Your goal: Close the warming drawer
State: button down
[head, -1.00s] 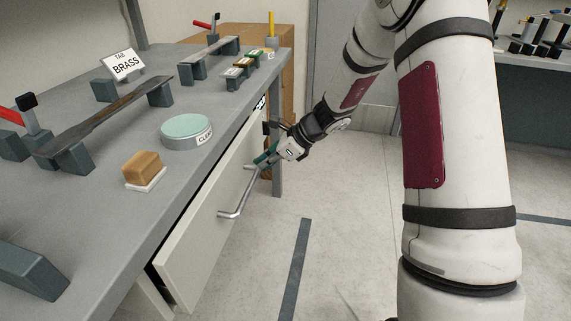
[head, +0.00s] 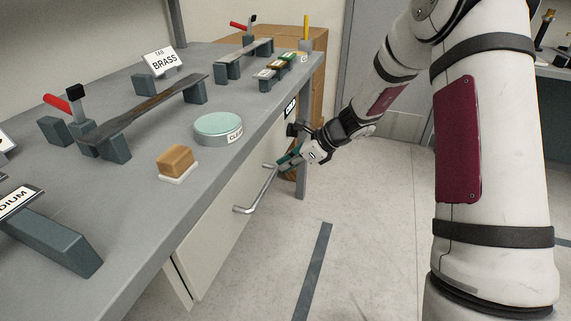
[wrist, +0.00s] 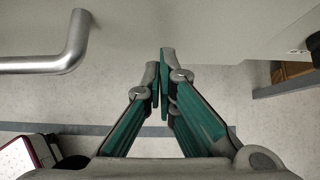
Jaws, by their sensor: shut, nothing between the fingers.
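The warming drawer (head: 215,234) is the pale front panel under the grey bench. It looks nearly flush with the bench edge, and its near end shows at the lower left. Its metal bar handle (head: 258,192) sticks out from the front, and it also shows at the upper left of the wrist view (wrist: 45,64). My gripper (head: 284,163) is at the far end of the handle, close to the drawer front. In the wrist view my gripper (wrist: 162,60) has its green fingers together and empty, to the right of the handle. Whether the fingertips touch the panel I cannot tell.
The grey bench top (head: 150,215) holds a sponge block (head: 175,161), a round green-topped dish (head: 218,126) and a brass-labelled bar stand (head: 145,105). A cardboard-coloured cabinet (head: 318,95) stands behind the far bench leg. The floor (head: 370,230) to the right is open.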

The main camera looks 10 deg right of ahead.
jog(key=s+d+f+p+v, duration=0.1)
jog(key=p+v, duration=0.2)
jog(key=v, duration=0.9)
jog(key=s+a+r+n+g+h, duration=0.1)
jog(key=s+a+r+n, duration=0.25)
jog(key=s, duration=0.25)
jog(key=s+a+r+n+g, duration=0.1)
jog(key=s+a+r+n, duration=0.2)
jog(key=s+r+n, duration=0.3)
jog(key=s+a+r+n+g+h, duration=0.1)
jog(key=s+a+r+n+g, duration=0.2)
jog(key=s, duration=0.4)
jog(key=s+d+r+n+h, duration=0.1)
jog(key=s+d+n+h, duration=0.15)
jog(key=s+n, duration=0.6)
jog(key=s+d+n+h, duration=0.2)
jog(key=s+n+h, duration=0.15)
jog(key=s, duration=1.05)
notch_tip(320, 180, up, 23)
jog(key=t+p, duration=0.4)
jog(key=p, duration=1.7)
jog(key=shift+y, duration=0.3)
